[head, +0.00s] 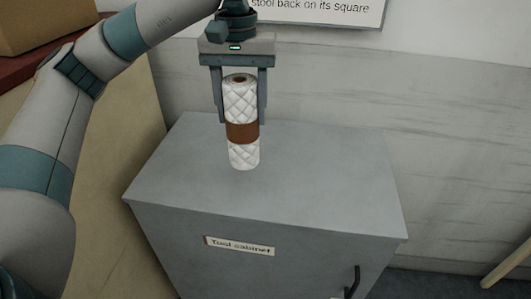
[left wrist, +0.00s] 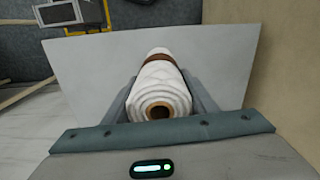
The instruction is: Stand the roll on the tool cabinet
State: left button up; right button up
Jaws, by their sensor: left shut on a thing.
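The roll (head: 241,104) is white quilted wadding with a brown band around its middle. It is upright in the head view, over the top of the grey tool cabinet (head: 310,185). My left gripper (head: 241,122) points down with one finger on each side of the roll and is shut on it. I cannot tell whether the roll's lower end touches the cabinet top. In the left wrist view the roll (left wrist: 160,92) shows its open core end between the fingers, with the cabinet top (left wrist: 95,75) beyond. My right gripper is not in view.
A label (head: 239,246) and a dark handle (head: 353,282) are on the cabinet front. A pale wall (head: 440,130) with a sign (head: 315,9) stands behind. A cardboard box (head: 45,22) is at upper left. The cabinet top is otherwise clear.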

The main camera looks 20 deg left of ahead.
pick_arm(q)
jog(key=shift+w+a+f, duration=0.3)
jog(key=shift+w+a, duration=0.05)
jog(key=shift+a, duration=0.05)
jog(key=w+a+f+p, duration=0.3)
jog(key=w+a+f, duration=0.2)
jog(key=a, duration=0.4)
jog(key=shift+a+f, duration=0.2)
jog(key=shift+f, duration=0.55)
notch_tip(320, 180, down, 4)
jog(key=shift+p, duration=1.2)
